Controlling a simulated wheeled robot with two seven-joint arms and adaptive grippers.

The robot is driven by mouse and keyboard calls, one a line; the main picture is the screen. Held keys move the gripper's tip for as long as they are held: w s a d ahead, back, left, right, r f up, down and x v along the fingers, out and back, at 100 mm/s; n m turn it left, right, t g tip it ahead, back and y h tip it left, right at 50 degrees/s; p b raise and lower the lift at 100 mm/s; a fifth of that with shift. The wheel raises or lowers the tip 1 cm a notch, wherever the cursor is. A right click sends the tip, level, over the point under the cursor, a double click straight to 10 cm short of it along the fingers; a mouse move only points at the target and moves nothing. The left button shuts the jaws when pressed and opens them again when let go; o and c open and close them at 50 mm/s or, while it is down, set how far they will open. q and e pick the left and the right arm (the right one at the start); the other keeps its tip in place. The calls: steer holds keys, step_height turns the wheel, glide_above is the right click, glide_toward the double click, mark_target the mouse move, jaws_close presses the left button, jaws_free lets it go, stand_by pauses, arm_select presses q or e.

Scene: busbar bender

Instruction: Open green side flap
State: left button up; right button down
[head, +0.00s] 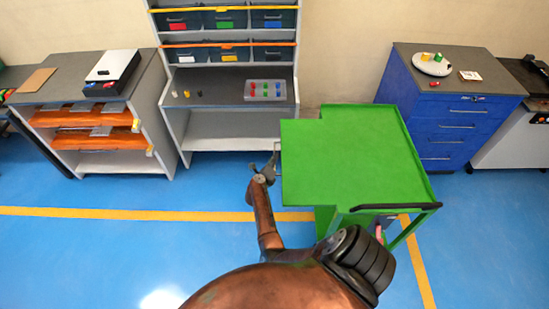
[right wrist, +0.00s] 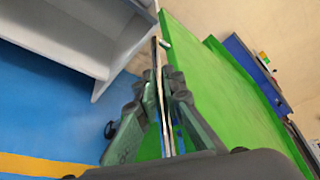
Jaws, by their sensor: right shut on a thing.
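The green cart (head: 365,150) stands right of centre in the head view. Its side flap (head: 299,165) is the strip along the left edge, and it looks about level with the top. My right gripper (head: 272,165) is at the flap's left edge, beside a thin handle (head: 278,150). In the right wrist view, my right gripper (right wrist: 162,85) is shut on this thin metal bar (right wrist: 155,62), next to the green panel (right wrist: 215,90). The fingers hide part of the bar. My left gripper is not in view.
A grey shelf with bins (head: 230,85) stands behind, left of the cart. A blue drawer cabinet (head: 440,125) stands at the back right. A grey workbench (head: 90,130) is at the left. The blue floor (head: 130,240) left of the cart is clear.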

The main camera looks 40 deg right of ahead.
steer(key=shift+r, duration=0.15)
steer(key=c, duration=2.3)
jaws_free()
steer(key=shift+r, duration=0.1)
